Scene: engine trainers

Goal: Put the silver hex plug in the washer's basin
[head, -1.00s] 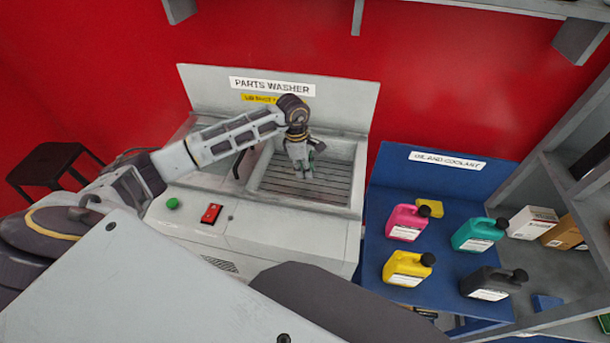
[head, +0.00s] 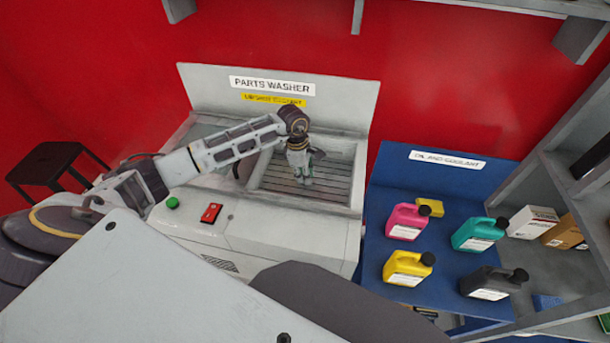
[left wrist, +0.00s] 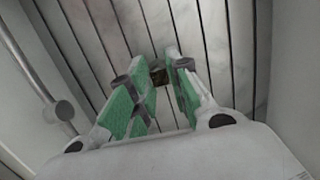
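The parts washer (head: 270,235) stands against the red wall, with a grey slatted basin (head: 335,172) in its top. My left gripper (head: 305,181) points down inside the basin's outline, over the slats. In the left wrist view its green-padded fingers (left wrist: 160,78) are close together at the tips. A small, dark brownish-grey piece, seemingly the hex plug (left wrist: 158,75), sits between the fingertips and appears to be gripped. The fingers partly hide it, and its height above the slats is hard to judge. The plug cannot be made out in the head view. My right gripper is not in view.
A grey pipe (left wrist: 42,78) runs beside the slats in the left wrist view. The washer's front has a green button (head: 173,202) and a red switch (head: 211,213). A blue stand (head: 385,170) with several bottles is at the right. A dark stool (head: 50,165) is at the left.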

